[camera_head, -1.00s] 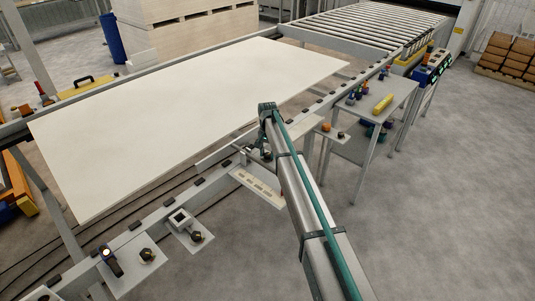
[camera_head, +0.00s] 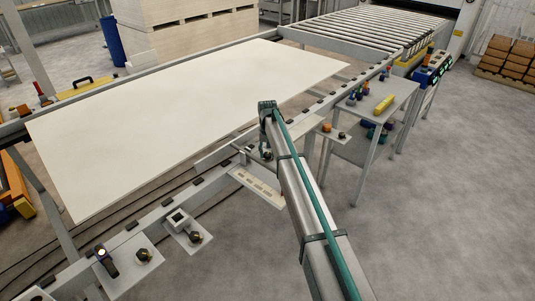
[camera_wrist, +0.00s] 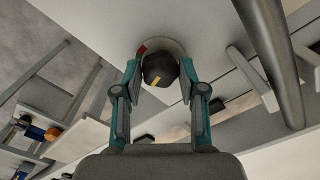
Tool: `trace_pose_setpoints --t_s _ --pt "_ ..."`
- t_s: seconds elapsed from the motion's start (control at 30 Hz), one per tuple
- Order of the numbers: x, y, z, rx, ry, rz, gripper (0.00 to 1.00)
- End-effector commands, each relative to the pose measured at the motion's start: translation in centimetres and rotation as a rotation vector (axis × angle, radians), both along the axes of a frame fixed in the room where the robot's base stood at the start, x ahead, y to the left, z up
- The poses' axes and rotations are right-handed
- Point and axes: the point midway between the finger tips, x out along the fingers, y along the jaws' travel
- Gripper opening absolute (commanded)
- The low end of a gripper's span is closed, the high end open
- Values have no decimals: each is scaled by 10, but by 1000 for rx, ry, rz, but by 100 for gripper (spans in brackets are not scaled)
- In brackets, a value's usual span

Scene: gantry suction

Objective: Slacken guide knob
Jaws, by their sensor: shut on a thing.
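A dark round knob with a yellow mark (camera_wrist: 158,68) sits in front of a pale round disc in the wrist view. My gripper (camera_wrist: 160,76) has its two teal-and-grey fingers on either side of the knob, closed on it. A small red piece shows beside the left fingertip. In the head view my arm reaches to the near rail of the panel table, and my gripper and the knob are mostly hidden behind it.
A large white panel (camera_head: 180,120) lies on the table. Plates with dark knobs (camera_head: 143,255) stick out from the near rail. A small side table (camera_head: 375,100) holds a yellow item and several small parts.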

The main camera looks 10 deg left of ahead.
Motion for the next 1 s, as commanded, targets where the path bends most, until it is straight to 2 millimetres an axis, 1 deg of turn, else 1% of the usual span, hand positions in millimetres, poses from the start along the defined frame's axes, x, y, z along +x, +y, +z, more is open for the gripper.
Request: trace_pose_setpoints --t_s 0.4,0.43,0.5,0.57,0.87,1.0 --pt "0 0 0 0 0 8 6" --pt "0 0 0 0 0 8 46" --pt "0 0 0 0 0 8 57" --pt "0 0 0 0 0 8 66" --pt "0 0 1 0 0 7 66" --pt "0 0 8 0 -1 7 66"
